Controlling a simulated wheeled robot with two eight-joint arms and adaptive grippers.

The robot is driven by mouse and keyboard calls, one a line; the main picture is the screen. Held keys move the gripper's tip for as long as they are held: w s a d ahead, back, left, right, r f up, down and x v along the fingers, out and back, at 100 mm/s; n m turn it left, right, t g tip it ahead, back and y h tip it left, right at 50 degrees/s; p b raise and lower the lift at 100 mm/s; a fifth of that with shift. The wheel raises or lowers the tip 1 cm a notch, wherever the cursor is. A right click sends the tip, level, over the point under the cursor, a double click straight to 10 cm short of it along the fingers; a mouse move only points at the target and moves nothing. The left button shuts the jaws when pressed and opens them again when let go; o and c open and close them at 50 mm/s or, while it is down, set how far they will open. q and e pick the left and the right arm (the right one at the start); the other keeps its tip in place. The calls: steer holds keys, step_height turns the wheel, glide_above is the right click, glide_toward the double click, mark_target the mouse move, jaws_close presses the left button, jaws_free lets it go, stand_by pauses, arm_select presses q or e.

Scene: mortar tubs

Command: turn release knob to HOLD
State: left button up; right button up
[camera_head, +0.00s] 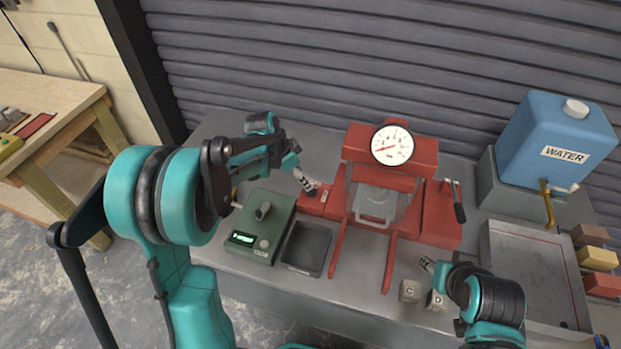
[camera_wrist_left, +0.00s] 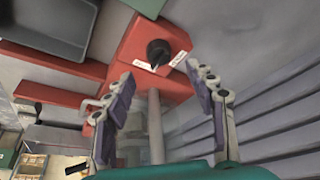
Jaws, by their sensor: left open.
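The black release knob (camera_wrist_left: 158,50) sits on a red box (camera_wrist_left: 130,45) in the left wrist view. Two small white labels lie beside the knob; their lettering is too small to read surely, and I cannot tell which one the knob points at. My left gripper (camera_wrist_left: 160,73) is open and empty, its fingers apart on either side of the knob's line and short of it. In the head view my left gripper (camera_head: 307,183) is over the left end of the red press (camera_head: 428,158), where it hides the knob. My right gripper (camera_head: 427,265) is near two small lettered cubes (camera_head: 409,291).
A green device (camera_head: 284,232) and a dark scale plate (camera_head: 307,248) stand left of the press. A dial gauge (camera_head: 392,145) tops the press and a lever (camera_head: 457,204) is at its right. A blue water tank (camera_head: 555,130) and grey tray (camera_head: 520,275) are at right.

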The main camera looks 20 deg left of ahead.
arm_select(q)
steer(key=b+x, duration=0.2)
steer(key=x, duration=0.5)
steer(key=shift+d+f, duration=0.1)
steer(key=shift+f, duration=0.05)
steer(key=c, duration=1.2)
